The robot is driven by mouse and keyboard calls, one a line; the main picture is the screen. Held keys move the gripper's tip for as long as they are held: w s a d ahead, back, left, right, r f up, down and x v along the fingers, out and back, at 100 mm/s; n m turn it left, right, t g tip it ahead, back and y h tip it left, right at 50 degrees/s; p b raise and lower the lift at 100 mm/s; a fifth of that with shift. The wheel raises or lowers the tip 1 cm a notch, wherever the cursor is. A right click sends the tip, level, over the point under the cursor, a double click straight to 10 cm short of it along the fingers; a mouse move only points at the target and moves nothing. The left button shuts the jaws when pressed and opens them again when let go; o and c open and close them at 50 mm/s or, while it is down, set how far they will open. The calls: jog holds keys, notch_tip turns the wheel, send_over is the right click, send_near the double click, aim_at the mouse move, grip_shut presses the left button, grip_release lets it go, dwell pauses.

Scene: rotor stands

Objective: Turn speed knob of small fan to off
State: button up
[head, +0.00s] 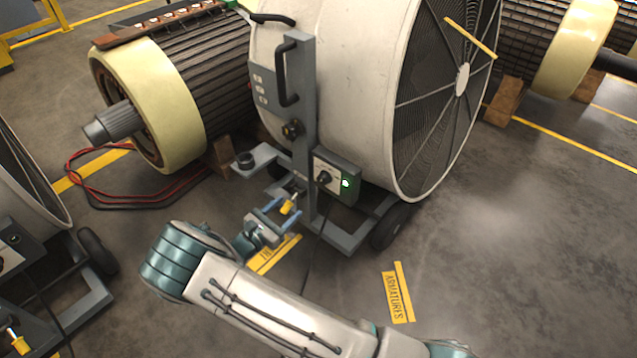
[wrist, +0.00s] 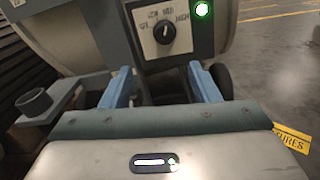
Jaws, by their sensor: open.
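A large white drum fan (head: 345,80) on a grey wheeled frame stands in the middle of the head view. Its control box (head: 336,178) carries a dark speed knob (head: 324,178) and a lit green lamp (head: 346,183). In the wrist view, the knob (wrist: 166,33) sits on a white dial marked OFF, LOW, MED and HIGH. Its pointer looks roughly upward; the exact setting is hard to read. My gripper (head: 284,212) is open and empty, in front of and below the box. In the wrist view, its blue fingers (wrist: 160,78) are apart, below the knob and not touching it.
A second fan (head: 20,180) with its own control box (head: 14,243) is cut off at the left edge. A rotor (head: 165,85) stands behind left, with red and black cables on the floor. A cup-like holder (wrist: 36,103) juts out left of my gripper. Floor at right is open.

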aim_at(320, 182)
jog(key=b+x, duration=0.1)
jog(key=x, duration=0.3)
jog(key=b+x, duration=0.1)
jog(key=x, duration=0.3)
jog(key=b+x, duration=0.1)
jog(key=x, duration=0.4)
jog(key=shift+s+d+b, duration=0.25)
jog(key=shift+d+b, duration=0.1)
jog(key=shift+w+d+r, duration=0.1)
jog(key=shift+w+d, duration=0.25)
jog(key=shift+w, duration=0.2)
jog(key=c, duration=1)
